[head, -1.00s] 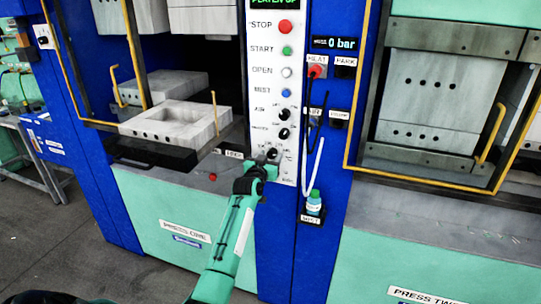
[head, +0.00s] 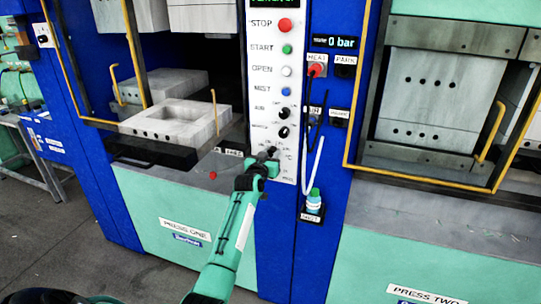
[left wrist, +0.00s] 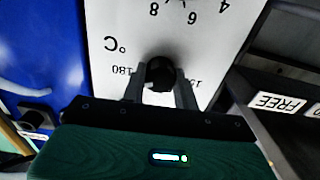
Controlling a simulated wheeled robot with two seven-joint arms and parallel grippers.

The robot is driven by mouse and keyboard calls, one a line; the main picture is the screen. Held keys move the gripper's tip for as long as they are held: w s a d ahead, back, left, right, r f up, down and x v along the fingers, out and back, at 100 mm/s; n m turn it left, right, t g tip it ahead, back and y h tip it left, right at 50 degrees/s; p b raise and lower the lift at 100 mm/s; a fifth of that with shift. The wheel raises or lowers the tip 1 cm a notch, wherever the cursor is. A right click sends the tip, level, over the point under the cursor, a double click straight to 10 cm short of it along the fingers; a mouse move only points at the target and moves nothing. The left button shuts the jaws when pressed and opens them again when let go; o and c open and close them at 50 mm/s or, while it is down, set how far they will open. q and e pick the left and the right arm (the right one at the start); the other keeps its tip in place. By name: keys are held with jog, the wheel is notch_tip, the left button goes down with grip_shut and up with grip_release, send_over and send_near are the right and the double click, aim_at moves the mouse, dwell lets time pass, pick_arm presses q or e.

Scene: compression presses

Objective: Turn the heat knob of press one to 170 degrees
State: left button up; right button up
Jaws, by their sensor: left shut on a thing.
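The heat knob (left wrist: 160,73) is a black round knob low on the white control panel (head: 263,75) of press one. In the left wrist view it sits between the two fingers of my left gripper (left wrist: 160,92), which is shut on it. A "°C" mark and the number 180 show at the left of the knob, and a partly covered number starting with 15 at the right. The knob's pointer cannot be made out. In the head view my left gripper (head: 269,156) covers much of the knob. My right gripper is not in view.
Two more black knobs, the upper one (head: 283,114) included, sit above on the panel. Stop (head: 285,25), start, open and mist buttons are higher up. A small bottle (head: 314,200) stands on a holder at the right. Press two (head: 430,90) is further right.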

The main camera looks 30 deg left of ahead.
pick_arm(q)
jog(key=n+p, duration=0.1)
jog(key=n, duration=0.3)
jog(key=shift+n+p, duration=0.35)
jog(key=shift+n, duration=1.85)
jog(key=o, duration=1)
jog(key=shift+s, duration=0.1)
jog(key=b+v, duration=0.2)
jog(key=v, duration=1.1)
jog(key=shift+s+f, duration=0.1)
jog(key=shift+s, duration=0.25)
